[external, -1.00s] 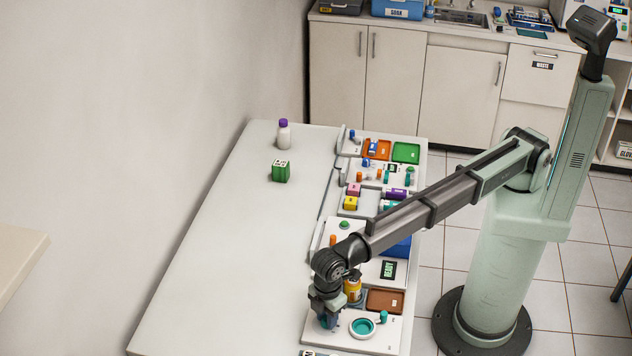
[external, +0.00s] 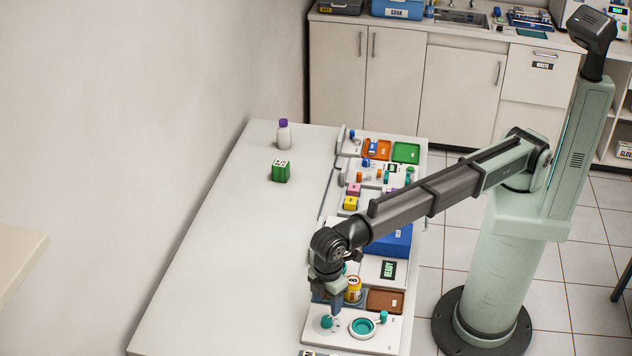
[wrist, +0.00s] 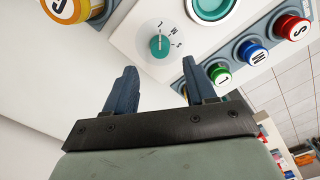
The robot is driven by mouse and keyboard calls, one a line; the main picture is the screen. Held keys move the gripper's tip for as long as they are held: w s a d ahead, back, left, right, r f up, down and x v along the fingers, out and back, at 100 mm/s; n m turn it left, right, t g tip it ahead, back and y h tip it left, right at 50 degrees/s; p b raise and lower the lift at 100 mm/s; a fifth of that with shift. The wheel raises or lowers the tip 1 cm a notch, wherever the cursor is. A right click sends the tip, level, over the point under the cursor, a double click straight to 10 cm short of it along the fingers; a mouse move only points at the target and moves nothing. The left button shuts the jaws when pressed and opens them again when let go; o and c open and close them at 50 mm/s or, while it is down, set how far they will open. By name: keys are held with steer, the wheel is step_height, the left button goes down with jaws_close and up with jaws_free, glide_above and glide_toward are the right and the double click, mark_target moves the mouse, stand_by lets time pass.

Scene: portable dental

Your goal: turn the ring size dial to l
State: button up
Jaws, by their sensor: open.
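The ring size dial (wrist: 159,47) is a small teal knob on a white panel (wrist: 135,35), with letters around its upper and right side in the wrist view. Its white pointer line points upward in that view, toward the mark that looks like L. The dial also shows in the external view (external: 326,322) near the front of the table. My gripper (wrist: 155,72) is open and empty, with its two blue fingers apart. It hangs just above the dial (external: 334,312), clear of it.
A teal-rimmed round dish (external: 362,327) lies to the dial's right. A yellow jar (external: 353,290) and a brown tray (external: 385,301) stand behind. Green, blue and red round-topped pieces (wrist: 250,52) line the panel's edge in the wrist view.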

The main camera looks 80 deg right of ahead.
mark_target(327, 318)
step_height(327, 318, up, 7)
stand_by(0.3)
stand_by(0.5)
